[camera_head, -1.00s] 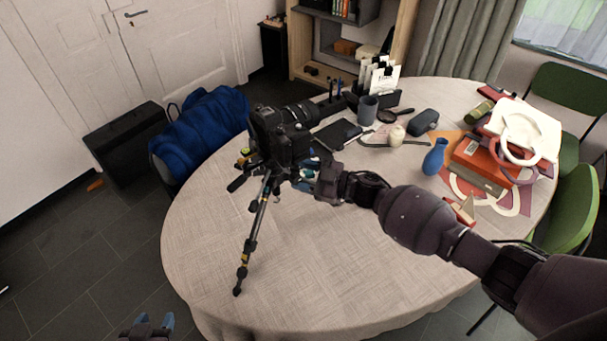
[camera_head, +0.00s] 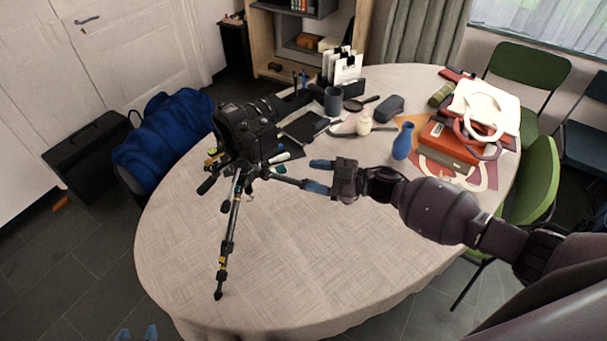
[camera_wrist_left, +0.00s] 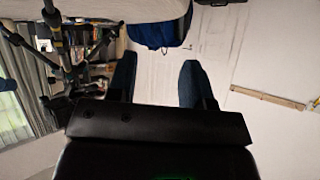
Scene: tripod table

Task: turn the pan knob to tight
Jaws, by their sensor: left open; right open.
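A black camera (camera_head: 247,128) sits on a tripod (camera_head: 229,240) at the left part of the table. The tripod head is just under the camera, with small handles and knobs around it; I cannot single out the pan knob. My right gripper (camera_head: 318,175) is open and empty, to the right of the tripod head and apart from it. A tripod leg (camera_head: 285,180) reaches toward its lower finger; I cannot tell whether they touch. My left gripper (camera_head: 137,333) is open, low at the bottom edge, off the table. Its blue fingers show empty in the left wrist view (camera_wrist_left: 157,80).
The round table (camera_head: 290,270) is clear in front. A blue jacket (camera_head: 165,135) hangs at the left.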

